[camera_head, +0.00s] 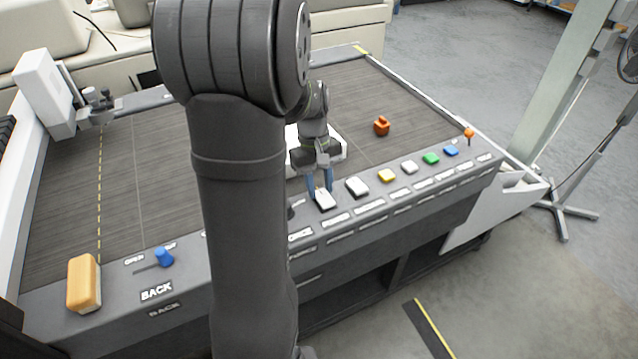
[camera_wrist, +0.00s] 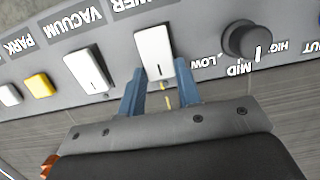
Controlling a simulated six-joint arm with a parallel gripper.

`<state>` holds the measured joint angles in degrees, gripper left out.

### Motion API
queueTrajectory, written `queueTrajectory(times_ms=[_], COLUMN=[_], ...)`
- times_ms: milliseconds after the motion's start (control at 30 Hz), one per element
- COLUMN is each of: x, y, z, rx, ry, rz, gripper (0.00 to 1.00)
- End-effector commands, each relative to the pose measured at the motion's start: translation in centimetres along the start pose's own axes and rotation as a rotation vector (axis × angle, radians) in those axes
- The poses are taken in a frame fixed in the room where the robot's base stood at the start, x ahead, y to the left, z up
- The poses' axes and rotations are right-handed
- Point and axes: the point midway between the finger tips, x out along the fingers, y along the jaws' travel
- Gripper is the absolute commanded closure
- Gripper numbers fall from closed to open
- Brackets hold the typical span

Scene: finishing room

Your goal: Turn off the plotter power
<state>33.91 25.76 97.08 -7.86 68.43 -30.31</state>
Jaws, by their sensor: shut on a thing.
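The power switch is a white rocker (camera_wrist: 154,50) on the grey control panel, with a partly cut-off label ending in "WER" beside it in the wrist view. It also shows in the head view (camera_head: 326,201), at the foot of my fingers. My gripper (camera_head: 320,189) points down at the panel. In the wrist view, the blue fingertips of my gripper (camera_wrist: 160,73) stand on either side of the rocker's near end and are shut on it. Which way the rocker is tilted is not clear.
A white vacuum rocker (camera_wrist: 87,70) and a yellow button (camera_wrist: 38,86) lie to the left in the wrist view; a dark LOW-MID-HIGH knob (camera_wrist: 247,40) lies to the right. A blue slider (camera_head: 163,257) is at front left.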

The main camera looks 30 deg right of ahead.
Motion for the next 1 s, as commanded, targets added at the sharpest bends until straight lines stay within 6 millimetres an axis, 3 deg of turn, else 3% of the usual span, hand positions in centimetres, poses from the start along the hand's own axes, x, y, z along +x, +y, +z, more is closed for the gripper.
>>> queueTrajectory(times_ms=[233, 600, 633, 700, 1000], x=[-0.25, -0.25, -0.26, -0.25, -0.3], y=[0.03, -0.01, -0.01, -0.01, 0.0], z=[0.58, 0.56, 0.56, 0.56, 0.58], rx=[0.001, 0.0, 0.001, 0.0, 0.0], ry=[0.152, 0.17, 0.17, 0.169, 0.169], rz=[0.001, 0.001, 0.001, 0.001, 0.001], gripper=[0.92, 0.92, 0.63, 0.49, 0.47])
